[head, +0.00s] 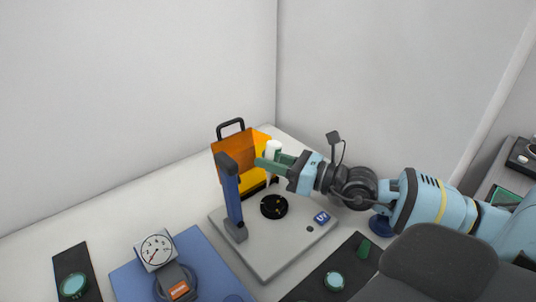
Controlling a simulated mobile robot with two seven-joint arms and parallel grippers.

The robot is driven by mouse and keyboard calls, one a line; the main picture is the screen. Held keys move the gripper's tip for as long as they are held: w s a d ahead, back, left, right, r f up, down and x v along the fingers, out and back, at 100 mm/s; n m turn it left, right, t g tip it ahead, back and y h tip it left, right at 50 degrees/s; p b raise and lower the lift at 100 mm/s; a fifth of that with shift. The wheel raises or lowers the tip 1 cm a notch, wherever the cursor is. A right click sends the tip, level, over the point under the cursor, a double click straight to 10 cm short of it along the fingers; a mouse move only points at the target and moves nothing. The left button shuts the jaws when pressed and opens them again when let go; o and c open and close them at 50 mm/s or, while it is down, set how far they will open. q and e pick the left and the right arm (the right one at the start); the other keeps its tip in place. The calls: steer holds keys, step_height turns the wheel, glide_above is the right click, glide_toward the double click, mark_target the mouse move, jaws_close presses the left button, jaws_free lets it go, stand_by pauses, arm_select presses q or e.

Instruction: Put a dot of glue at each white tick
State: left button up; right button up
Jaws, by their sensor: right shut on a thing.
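My right gripper (272,162), with green fingers, is shut on a white glue dispenser (273,147). The dispenser is held upright, and its thin tip points down above a round black part (274,207). The black part lies on a light grey base plate with a blue UV label (321,217). Small light marks show on the black part, but they are too small to tell apart. I cannot tell whether the tip touches it. My left gripper is not in view.
An orange shield (229,145) with a black handle stands behind the plate, beside a blue and grey post (231,200). A dial gauge (156,250) sits on a blue mat at front left. Dark trays with green round pieces lie at left (84,258) and front (310,284).

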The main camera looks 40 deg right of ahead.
steer(key=shift+r, duration=0.15)
steer(key=shift+s, duration=0.2)
steer(key=shift+f, duration=0.35)
steer(key=shift+f+b, duration=0.6)
steer(key=shift+f, duration=0.3)
steer(key=shift+f+b, duration=0.3)
steer(key=shift+f, duration=0.35)
steer(key=shift+f+b, duration=0.45)
steer(key=shift+f, duration=0.05)
arm_select(q)
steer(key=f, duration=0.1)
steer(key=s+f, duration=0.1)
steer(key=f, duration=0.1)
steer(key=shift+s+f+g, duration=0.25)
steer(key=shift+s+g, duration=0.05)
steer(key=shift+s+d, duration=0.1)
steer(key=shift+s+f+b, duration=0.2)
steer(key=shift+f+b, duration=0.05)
steer(key=shift+b, duration=0.05)
